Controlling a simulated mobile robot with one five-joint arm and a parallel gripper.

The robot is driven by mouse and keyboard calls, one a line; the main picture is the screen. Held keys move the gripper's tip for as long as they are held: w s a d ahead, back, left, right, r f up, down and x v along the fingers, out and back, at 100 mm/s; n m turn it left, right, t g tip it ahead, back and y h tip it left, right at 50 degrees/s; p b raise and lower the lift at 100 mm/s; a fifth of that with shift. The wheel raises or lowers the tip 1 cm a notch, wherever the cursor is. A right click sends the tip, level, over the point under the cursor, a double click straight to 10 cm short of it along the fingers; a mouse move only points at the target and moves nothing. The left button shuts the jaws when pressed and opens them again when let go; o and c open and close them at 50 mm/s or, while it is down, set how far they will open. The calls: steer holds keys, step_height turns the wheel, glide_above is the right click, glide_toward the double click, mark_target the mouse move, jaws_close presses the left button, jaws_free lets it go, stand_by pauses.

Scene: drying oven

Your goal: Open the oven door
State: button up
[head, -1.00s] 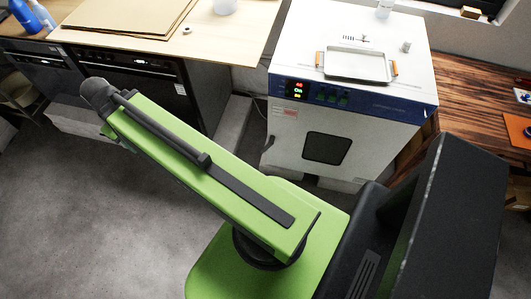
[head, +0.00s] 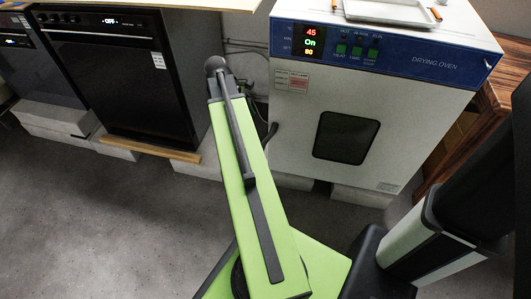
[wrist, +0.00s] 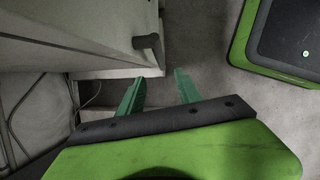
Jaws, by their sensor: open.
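The white drying oven (head: 460,68) stands at the right of the head view, with a blue control panel across its top front. Its door (head: 295,115) looks shut and has a dark window (head: 345,138). A dark handle (head: 269,133) sits at the door's left edge, partly behind my arm. In the wrist view the handle (wrist: 148,43) juts from a pale panel, just beyond the fingertips. My gripper (wrist: 158,74) is open and empty, its two green fingers apart and clear of the handle. The gripper cannot be made out in the head view.
A black appliance (head: 120,75) stands left of the oven under a table. Cables (head: 262,98) hang in the gap between them. A tray (head: 408,14) lies on the oven. A wooden counter (head: 490,100) is at the right. The grey floor (head: 110,225) at left is clear.

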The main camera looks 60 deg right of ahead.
mark_target(267, 141)
steer(key=b+x, duration=1.6)
steer(key=x, duration=0.1)
steer(key=shift+d+f, duration=0.1)
steer(key=shift+c, duration=0.2)
jaws_close()
stand_by(0.5)
